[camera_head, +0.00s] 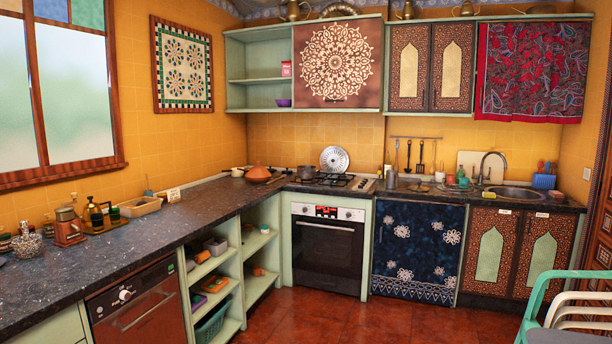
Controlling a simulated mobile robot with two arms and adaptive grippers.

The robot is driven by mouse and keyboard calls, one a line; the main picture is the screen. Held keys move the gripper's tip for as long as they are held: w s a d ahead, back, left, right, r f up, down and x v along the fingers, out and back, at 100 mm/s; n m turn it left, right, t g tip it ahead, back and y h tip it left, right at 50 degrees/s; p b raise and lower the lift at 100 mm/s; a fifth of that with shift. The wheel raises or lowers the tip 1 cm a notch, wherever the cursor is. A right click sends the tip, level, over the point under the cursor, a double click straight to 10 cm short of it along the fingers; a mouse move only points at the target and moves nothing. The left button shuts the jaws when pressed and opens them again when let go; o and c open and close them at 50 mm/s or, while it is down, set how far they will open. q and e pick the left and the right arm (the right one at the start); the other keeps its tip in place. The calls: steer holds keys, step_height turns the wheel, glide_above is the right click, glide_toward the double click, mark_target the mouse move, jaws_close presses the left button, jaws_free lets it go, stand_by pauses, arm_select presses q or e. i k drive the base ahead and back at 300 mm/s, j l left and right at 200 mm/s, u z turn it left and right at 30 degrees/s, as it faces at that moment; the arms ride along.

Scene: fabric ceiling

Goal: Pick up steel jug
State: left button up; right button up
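I cannot single out a steel jug with certainty. A small upright metal-looking vessel (391,180) stands on the back counter just right of the hob, too small to identify. Brass-coloured vessels, one with a handle and spout (293,10), stand on top of the wall cupboards. A clear jar-like container (27,243) and a copper-brown appliance (68,227) stand on the left counter. Neither of my grippers shows in the head view.
The dark L-shaped counter (160,235) has a wide clear stretch on the left. A hob with an oven (327,248), a sink (512,192) and open shelves (215,265) line it. Chairs (565,305) stand at the lower right. The tiled floor (340,315) between is clear.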

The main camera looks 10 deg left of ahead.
mark_target(392, 176)
steer(key=i, duration=1.25)
steer(key=i+j+z, duration=0.1)
steer(key=i+z, duration=0.15)
steer(key=i, duration=1.6)
steer(key=i+l+u, duration=0.25)
steer(key=i, duration=0.35)
steer(key=i+l+u, duration=0.3)
steer(key=i, duration=0.3)
steer(key=i+l+u, duration=0.25)
steer(key=i, duration=0.3)
